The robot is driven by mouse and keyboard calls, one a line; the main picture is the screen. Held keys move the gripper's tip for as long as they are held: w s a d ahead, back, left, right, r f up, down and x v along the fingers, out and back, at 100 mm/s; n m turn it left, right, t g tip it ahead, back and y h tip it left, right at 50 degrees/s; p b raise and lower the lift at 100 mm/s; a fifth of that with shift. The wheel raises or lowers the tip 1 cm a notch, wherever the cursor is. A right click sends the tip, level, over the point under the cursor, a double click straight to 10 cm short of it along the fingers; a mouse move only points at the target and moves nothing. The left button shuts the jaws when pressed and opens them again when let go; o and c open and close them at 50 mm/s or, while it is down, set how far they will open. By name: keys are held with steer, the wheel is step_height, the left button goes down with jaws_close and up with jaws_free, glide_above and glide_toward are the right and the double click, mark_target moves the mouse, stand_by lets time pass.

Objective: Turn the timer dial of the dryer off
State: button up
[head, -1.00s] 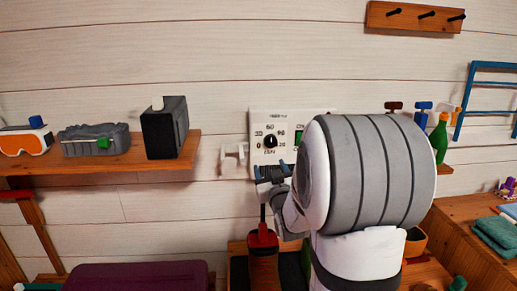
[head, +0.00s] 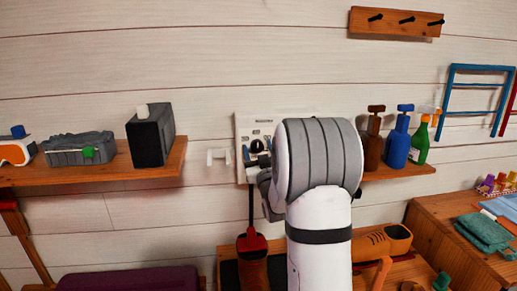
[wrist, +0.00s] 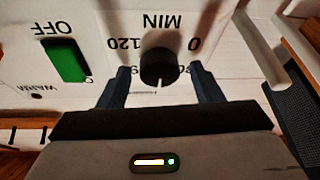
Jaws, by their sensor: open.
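The dryer's timer panel (head: 242,125) is a white plate on the plank wall, partly hidden behind my arm in the head view. Its black round timer dial (wrist: 158,64) shows upside down in the wrist view, with printed MIN, 120 and 0 around it. A pale pointer line on the dial faces down in that view, away from the MIN lettering. The dial (head: 257,145) also shows in the head view. My gripper (wrist: 160,72) is open, one dark blue finger on each side of the dial. Gaps show beside the dial; I cannot tell the fingertips' depth.
A green switch (wrist: 65,53) marked OFF sits on the same panel. A white hook (head: 219,157) is left of the panel. A left shelf (head: 170,164) holds a black box (head: 148,142). Spray bottles (head: 396,142) stand on the right shelf.

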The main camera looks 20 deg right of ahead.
steer(key=shift+c, duration=0.3)
steer(key=c, duration=0.9)
steer(key=shift+f+n+b, duration=0.2)
steer(key=shift+n+b, duration=0.2)
steer(key=shift+b, duration=0.3)
